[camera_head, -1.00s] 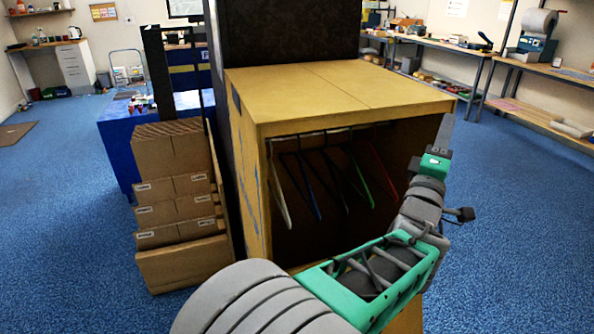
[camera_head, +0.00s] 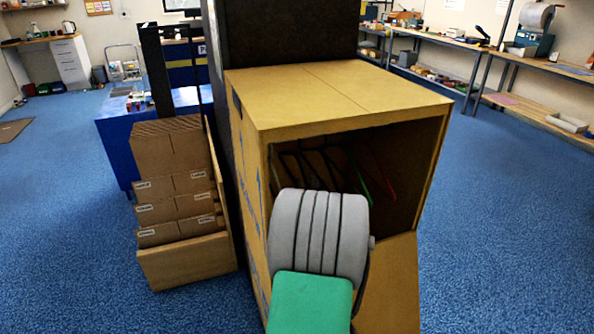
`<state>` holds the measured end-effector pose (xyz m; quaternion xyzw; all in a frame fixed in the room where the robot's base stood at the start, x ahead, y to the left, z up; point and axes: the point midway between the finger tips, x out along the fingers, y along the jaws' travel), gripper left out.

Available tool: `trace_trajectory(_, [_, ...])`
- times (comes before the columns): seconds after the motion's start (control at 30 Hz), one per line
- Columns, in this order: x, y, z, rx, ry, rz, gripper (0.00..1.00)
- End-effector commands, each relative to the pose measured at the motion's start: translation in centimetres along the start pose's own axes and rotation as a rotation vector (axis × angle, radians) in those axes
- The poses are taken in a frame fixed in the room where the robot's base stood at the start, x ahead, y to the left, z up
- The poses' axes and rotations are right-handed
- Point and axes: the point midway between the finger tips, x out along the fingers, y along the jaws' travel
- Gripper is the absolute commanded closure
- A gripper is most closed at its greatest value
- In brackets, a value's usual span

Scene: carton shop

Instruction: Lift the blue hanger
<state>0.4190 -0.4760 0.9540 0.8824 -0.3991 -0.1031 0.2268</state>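Several hangers hang in a row from a rail inside the open wardrobe carton (camera_head: 340,95). A green hanger (camera_head: 360,180) and a red hanger (camera_head: 384,178) show right of my arm, and dark upper parts of others show further left. I cannot pick out the blue hanger now, because my arm covers the lower left of the opening. My gripper is out of sight; only a grey ribbed joint and a green link of my arm show in front of the carton. Whether it holds anything is hidden.
A stack of brown boxes (camera_head: 175,185) in a wooden holder stands left of the carton. A tall dark panel (camera_head: 285,32) rises behind it. A blue-covered table (camera_head: 115,140) is at the back left, and shelves (camera_head: 560,70) line the right. Blue floor is open on the right.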

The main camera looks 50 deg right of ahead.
Motion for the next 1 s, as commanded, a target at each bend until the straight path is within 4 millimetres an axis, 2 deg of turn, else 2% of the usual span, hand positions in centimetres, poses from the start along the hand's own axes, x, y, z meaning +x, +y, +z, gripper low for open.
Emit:
trace_trajectory(0.1, [2.1, 0.0, -0.2, -0.001, -0.001, -0.001, 0.65])
trace_trajectory(0.17, [2.8, 0.0, -0.2, -0.002, 0.000, 0.000, 0.65])
trace_trajectory(0.4, [3.1, 0.0, -0.1, -0.002, 0.001, 0.002, 0.65])
trace_trajectory(0.83, [3.1, 0.0, -0.1, -0.002, 0.000, 0.002, 1.00])
trace_trajectory(1.0, [3.1, 0.0, -0.1, -0.002, 0.000, 0.002, 1.00])
